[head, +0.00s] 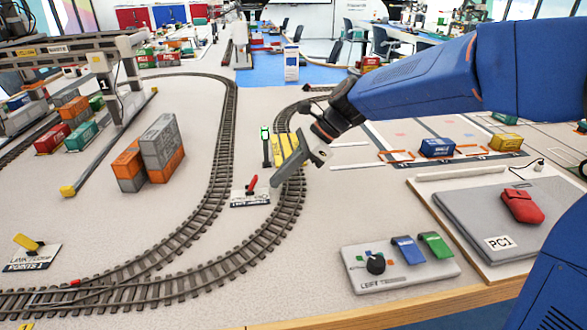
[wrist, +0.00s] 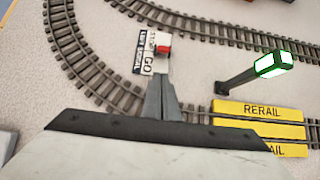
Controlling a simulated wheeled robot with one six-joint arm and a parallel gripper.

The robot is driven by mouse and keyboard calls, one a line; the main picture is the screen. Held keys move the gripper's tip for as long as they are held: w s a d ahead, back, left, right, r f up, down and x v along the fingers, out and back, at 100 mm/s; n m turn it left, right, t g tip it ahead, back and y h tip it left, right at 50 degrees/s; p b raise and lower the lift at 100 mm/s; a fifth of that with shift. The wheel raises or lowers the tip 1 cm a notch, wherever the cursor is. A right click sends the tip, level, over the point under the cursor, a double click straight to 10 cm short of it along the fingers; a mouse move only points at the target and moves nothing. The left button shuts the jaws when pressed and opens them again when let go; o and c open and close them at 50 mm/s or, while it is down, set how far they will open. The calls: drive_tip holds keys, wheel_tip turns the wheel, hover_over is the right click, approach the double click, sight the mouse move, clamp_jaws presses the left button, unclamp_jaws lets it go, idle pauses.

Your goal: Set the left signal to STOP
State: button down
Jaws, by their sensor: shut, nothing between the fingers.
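The left signal's red lever (head: 252,184) stands tilted on its small labelled base plate (head: 250,198), between the two curved tracks. In the wrist view the red lever end (wrist: 163,50) shows just beyond my fingertips, with the words GO and LEFT SIGNAL on the plate (wrist: 146,62). The signal post (head: 266,146) has a green lit head, which also shows in the wrist view (wrist: 272,65). My gripper (head: 275,181) is shut and empty, just right of the lever. It also shows in the wrist view (wrist: 161,85); I cannot tell whether it touches the lever.
Yellow RERAIL plates (wrist: 260,112) lie across the right track near the post. Stacked containers (head: 163,148) stand left. A control box (head: 400,264) with a black knob and a grey PC1 panel (head: 470,215) lie at the front right. A points lever (head: 28,243) is front left.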

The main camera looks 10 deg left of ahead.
sight(257, 176)
drive_tip(key=shift+s+a+r, duration=0.2)
drive_tip(key=shift+a+r, duration=0.15)
drive_tip(key=shift+a, duration=0.25)
drive_tip(key=shift+s+a+r, duration=0.15)
drive_tip(key=shift+a+r, duration=0.2)
drive_tip(key=shift+a, duration=0.2)
drive_tip(key=shift+s+a+r+h, duration=0.1)
drive_tip(key=shift+a+r+h, duration=0.2)
drive_tip(key=shift+h, duration=0.3)
drive_tip(key=a+h, duration=0.1)
drive_tip(key=r+t+h, duration=0.1)
drive_tip(key=h, duration=0.1)
drive_tip(key=shift+s+a+r, duration=0.1)
drive_tip(key=shift+s+a, duration=0.1)
drive_tip(key=shift+a, duration=0.2)
drive_tip(key=h, duration=0.1)
drive_tip(key=a+h, duration=0.1)
drive_tip(key=a+t+h, duration=0.1)
drive_tip(key=shift+s+r, duration=0.25)
drive_tip(key=shift+r, duration=0.05)
drive_tip(key=shift+d, duration=0.2)
drive_tip(key=shift+r, duration=0.2)
drive_tip(key=shift+r, duration=0.65)
